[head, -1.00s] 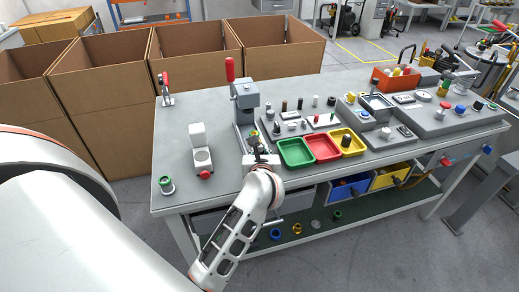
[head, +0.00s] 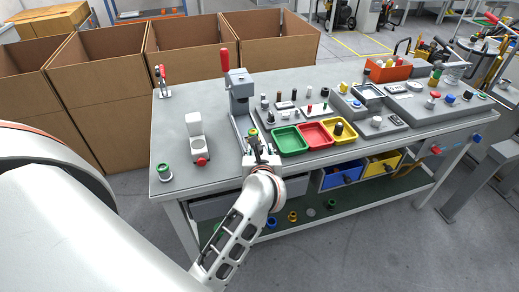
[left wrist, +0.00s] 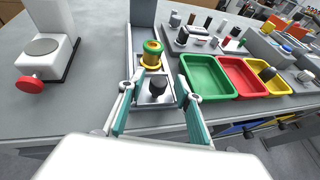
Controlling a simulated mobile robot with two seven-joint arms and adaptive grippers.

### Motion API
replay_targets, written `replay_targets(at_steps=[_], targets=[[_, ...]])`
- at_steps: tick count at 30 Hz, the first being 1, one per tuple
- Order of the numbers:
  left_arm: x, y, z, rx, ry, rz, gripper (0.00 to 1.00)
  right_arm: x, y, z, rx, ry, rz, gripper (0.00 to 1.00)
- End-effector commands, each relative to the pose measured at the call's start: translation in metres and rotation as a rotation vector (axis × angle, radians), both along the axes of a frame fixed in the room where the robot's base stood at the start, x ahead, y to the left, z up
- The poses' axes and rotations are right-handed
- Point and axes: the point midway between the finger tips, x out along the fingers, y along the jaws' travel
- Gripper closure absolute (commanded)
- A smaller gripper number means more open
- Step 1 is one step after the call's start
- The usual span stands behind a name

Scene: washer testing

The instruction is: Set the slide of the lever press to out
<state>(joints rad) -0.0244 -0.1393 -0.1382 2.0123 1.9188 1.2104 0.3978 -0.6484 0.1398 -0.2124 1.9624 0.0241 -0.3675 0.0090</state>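The lever press (head: 240,92) is a grey column with a red-handled lever, standing on the bench. Its slide (left wrist: 157,97) is a metal plate on a rail in front of the column. The slide bears a yellow-and-green round part (left wrist: 152,54) and a black knob (left wrist: 158,84) nearer me. The round part stands clear in front of the column. My left gripper (left wrist: 157,102) is open, its teal fingers on either side of the slide's near end and the knob. I cannot tell whether they touch it. It also shows in the head view (head: 261,154). My right gripper is not in view.
Left of the press is a white device with a red knob (head: 201,161). To the right are green (head: 289,141), red (head: 315,136) and yellow (head: 345,138) trays. Open cardboard boxes (head: 190,52) stand behind the bench.

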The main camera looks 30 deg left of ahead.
Motion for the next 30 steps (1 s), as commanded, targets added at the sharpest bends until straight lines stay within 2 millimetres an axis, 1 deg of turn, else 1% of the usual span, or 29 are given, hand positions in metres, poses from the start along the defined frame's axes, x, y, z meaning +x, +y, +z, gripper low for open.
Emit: replay_targets(at_steps=[5, 8, 11, 18, 22, 27, 30], targets=[[0.000, 0.001, 0.001, 0.002, -0.001, 0.002, 0.66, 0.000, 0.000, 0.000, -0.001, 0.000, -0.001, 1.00], [0.001, 0.001, 0.005, 0.002, -0.003, 0.002, 0.66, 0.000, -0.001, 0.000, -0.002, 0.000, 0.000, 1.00], [0.001, 0.001, 0.017, 0.000, -0.006, 0.002, 0.66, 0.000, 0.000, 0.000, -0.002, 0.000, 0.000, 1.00], [0.001, 0.001, 0.062, 0.000, -0.008, 0.002, 0.66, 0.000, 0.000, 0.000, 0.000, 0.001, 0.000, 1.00], [0.001, 0.001, 0.082, -0.002, -0.006, 0.001, 0.66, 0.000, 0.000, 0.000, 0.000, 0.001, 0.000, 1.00], [0.000, 0.001, 0.097, 0.000, -0.002, 0.002, 0.66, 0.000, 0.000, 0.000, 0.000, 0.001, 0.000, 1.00], [0.000, 0.001, 0.100, 0.000, -0.001, 0.001, 0.66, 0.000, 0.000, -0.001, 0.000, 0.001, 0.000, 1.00]])
